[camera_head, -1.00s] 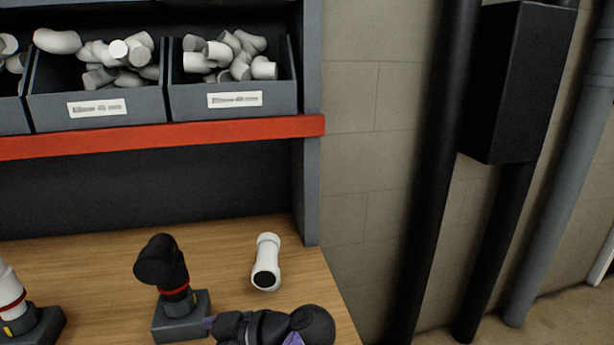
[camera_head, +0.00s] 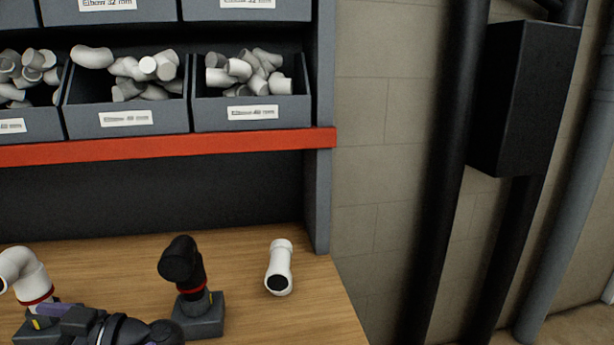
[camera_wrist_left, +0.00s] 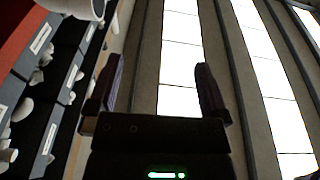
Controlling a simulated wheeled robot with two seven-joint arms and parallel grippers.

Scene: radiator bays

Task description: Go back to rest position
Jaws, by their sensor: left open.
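My left gripper (camera_head: 45,310) is at the bottom left of the head view, pointing left, beside a white elbow pipe on a stand (camera_head: 24,275). In the left wrist view its two dark purple fingers (camera_wrist_left: 158,88) are spread apart with nothing between them. I cannot tell whether the gripper touches the stand. The white elbow also shows at the top of the left wrist view (camera_wrist_left: 75,8). My right gripper is not in view.
A black elbow on a stand (camera_head: 187,285) and a loose white pipe piece (camera_head: 280,268) are on the wooden bench (camera_head: 250,320). Bins of grey elbows (camera_head: 250,112) sit above the red shelf edge (camera_head: 160,150). Dark pipes (camera_head: 445,200) and a black box (camera_head: 520,100) are at right.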

